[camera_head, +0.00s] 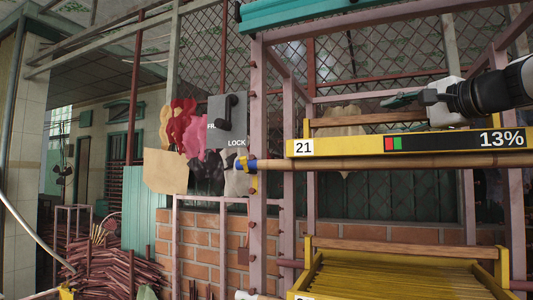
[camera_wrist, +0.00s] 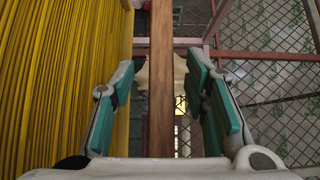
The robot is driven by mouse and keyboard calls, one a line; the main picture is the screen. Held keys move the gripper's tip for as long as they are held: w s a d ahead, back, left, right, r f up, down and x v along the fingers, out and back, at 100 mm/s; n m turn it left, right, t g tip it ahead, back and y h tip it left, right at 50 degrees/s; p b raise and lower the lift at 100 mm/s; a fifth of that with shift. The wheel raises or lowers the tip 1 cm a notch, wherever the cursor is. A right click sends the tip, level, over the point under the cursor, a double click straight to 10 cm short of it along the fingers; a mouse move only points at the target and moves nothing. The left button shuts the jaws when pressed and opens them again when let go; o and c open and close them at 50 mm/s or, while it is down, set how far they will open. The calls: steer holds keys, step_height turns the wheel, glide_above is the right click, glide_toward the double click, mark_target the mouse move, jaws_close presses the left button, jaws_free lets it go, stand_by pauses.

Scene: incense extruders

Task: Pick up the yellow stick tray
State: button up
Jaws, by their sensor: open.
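The upper yellow tray (camera_head: 345,148), labelled 21 with a 13% display, sits high in the rack. A wooden bar (camera_head: 345,122) runs along its top. In the wrist view its yellow sticks (camera_wrist: 60,80) fill the left side. My gripper (camera_head: 408,99) is at the upper right in the head view, over this tray. In the wrist view my gripper (camera_wrist: 160,68) is open, with its teal-padded fingers on either side of the wooden bar (camera_wrist: 161,85). Gaps show between the pads and the bar. The bar's near end is hidden by my gripper's body.
A second yellow tray (camera_head: 400,280) of sticks sits lower in the rack. A bamboo pole (camera_head: 400,162) crosses just below the upper tray. A pink rack post (camera_head: 258,110) and a grey lever box marked LOCK (camera_head: 228,120) stand to the left. Mesh fencing (camera_wrist: 270,90) is at right.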

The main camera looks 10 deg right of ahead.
steer(key=shift+w+a, duration=0.15)
steer(key=shift+w, duration=0.65)
steer(key=shift+c, duration=0.3)
jaws_close()
steer(key=shift+r, duration=0.1)
step_height(320, 180, up, 9)
steer(key=shift+r+p, duration=0.2)
steer(key=shift+p, duration=0.6)
steer(key=shift+r, duration=0.25)
steer(key=shift+s, duration=0.1)
